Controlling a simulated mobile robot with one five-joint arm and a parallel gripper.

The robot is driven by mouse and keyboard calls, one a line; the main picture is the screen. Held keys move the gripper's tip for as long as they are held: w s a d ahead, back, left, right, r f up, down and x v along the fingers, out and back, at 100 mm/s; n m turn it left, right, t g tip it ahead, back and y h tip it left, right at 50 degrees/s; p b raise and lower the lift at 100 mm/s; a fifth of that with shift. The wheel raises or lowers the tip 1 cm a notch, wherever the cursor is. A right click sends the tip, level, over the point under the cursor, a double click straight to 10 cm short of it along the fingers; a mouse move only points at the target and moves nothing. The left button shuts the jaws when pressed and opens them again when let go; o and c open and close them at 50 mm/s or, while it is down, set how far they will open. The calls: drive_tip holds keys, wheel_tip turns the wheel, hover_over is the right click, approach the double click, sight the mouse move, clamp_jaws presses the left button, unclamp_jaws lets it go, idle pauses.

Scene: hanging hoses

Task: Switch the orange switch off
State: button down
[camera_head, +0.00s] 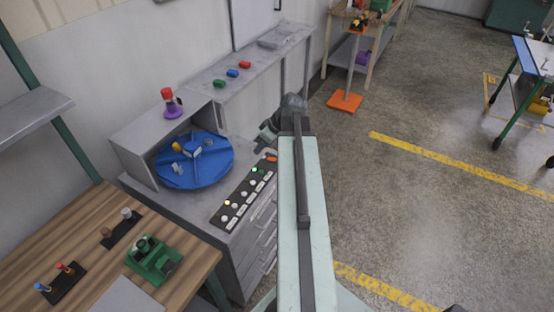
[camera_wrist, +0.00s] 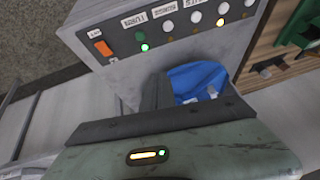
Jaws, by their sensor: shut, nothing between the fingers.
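The orange switch (camera_head: 272,158) sits at the far right end of a dark control panel (camera_head: 243,196) on the grey cabinet. In the wrist view the orange switch (camera_wrist: 103,48) is at the upper left, with a label beside it and a lit green lamp (camera_wrist: 145,47) nearby. I cannot tell which way the switch is tipped. My gripper (camera_head: 264,138) is beyond the switch end of the panel and apart from it. In the wrist view my gripper (camera_wrist: 158,90) is shut and empty, below the panel in the picture.
A blue round turntable (camera_head: 195,162) stands left of the panel, partly under a grey box. A row of white buttons and small lamps fills the panel, one lamp lit yellow (camera_head: 227,202). A wooden bench (camera_head: 190,272) is at the lower left.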

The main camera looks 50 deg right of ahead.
drive_tip(key=s+d+t, duration=0.1)
drive_tip(key=s+d, duration=0.2)
drive_tip(key=d, duration=0.2)
drive_tip(key=s+d+r+t+h, duration=0.1)
drive_tip(key=s+d, duration=0.2)
drive_tip(key=d, duration=0.2)
drive_tip(key=shift+d+r+n, duration=0.15)
drive_tip(key=shift+d+n, duration=0.15)
drive_tip(key=b, duration=0.9)
hover_over(273, 160)
drive_tip(key=s, duration=0.2)
drive_tip(key=f, duration=0.8)
drive_tip(key=shift+d+f, duration=0.3)
drive_tip(key=shift+f, duration=0.1)
wheel_tip(273, 160, down, 3)
drive_tip(key=b, duration=0.2)
drive_tip(key=shift+s+r+b, duration=0.1)
drive_tip(key=shift+b, duration=0.25)
drive_tip(key=shift+s+f+b, duration=0.1)
drive_tip(key=shift+f+b, duration=0.2)
drive_tip(key=shift+b, duration=0.05)
drive_tip(key=shift+r, duration=0.1)
